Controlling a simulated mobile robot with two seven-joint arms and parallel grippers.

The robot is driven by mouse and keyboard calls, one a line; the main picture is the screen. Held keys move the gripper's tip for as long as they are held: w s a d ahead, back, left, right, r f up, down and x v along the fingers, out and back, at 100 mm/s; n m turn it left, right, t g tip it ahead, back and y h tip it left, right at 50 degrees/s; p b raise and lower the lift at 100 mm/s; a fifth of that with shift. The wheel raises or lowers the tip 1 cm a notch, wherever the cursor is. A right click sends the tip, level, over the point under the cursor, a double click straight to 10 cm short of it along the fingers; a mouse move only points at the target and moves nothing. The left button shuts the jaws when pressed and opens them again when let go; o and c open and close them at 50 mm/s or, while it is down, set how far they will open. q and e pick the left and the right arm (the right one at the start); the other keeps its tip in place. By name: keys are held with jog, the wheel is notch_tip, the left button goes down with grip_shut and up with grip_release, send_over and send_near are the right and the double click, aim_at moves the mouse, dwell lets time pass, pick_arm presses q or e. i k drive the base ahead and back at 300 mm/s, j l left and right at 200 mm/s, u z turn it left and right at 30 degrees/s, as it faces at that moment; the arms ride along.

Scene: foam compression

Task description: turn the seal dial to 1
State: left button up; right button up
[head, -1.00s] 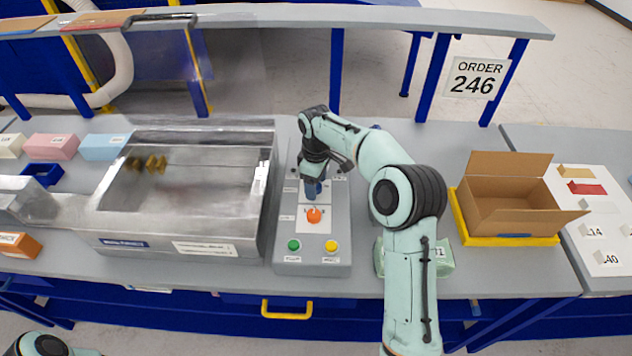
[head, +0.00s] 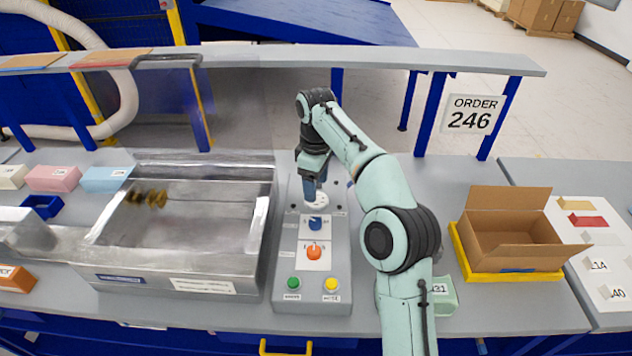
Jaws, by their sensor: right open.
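The grey control panel (head: 283,255) stands at the middle of the bench, with a blue dial (head: 316,223) above an orange dial (head: 313,252). A pale round part (head: 318,200) is at the panel's far end, partly behind my gripper. The dial labels and pointer positions are too small to read, so I cannot tell which dial is the seal dial. My right gripper (head: 310,194) is open and points down over the far end of the panel, beyond the blue dial. It looks apart from both dials. My left gripper is out of view.
A green button (head: 293,283) and a yellow button (head: 331,284) sit at the panel's near end. A metal chamber (head: 185,225) is left of the panel. A green package (head: 444,296) lies right of my forearm, with an open carton (head: 512,235) in a yellow tray farther right.

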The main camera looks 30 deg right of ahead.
aim_at(313, 251)
jog(key=k+j, duration=0.8)
jog(key=k, duration=0.05)
